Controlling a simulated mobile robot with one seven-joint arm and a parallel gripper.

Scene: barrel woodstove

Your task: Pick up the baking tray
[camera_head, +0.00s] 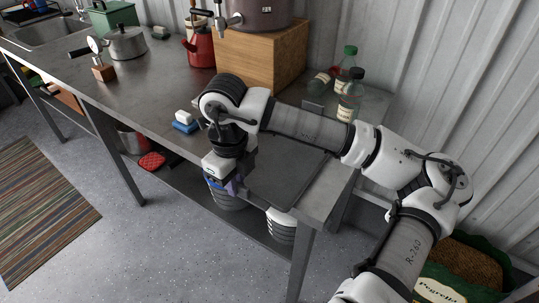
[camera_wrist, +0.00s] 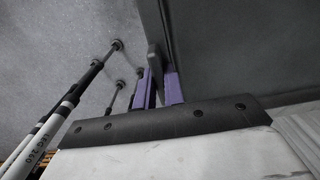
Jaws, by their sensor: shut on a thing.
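The baking tray (camera_head: 290,176) is a dark, flat, rectangular sheet at the right end of the metal counter. My arm hides part of it. I cannot tell whether it rests on the counter or hangs just above it. My gripper (camera_head: 235,187) points down at the tray's near left edge. In the wrist view my gripper (camera_wrist: 158,88) has its purple fingers shut on the tray's edge. The dark face of the tray (camera_wrist: 235,50) fills the upper right of that view.
The metal counter (camera_head: 160,85) carries a wooden box (camera_head: 262,55), a red kettle (camera_head: 200,47), a steel pot (camera_head: 126,43) and a blue and white sponge (camera_head: 185,122) near the tray. A lower shelf holds stacked pots (camera_head: 281,226).

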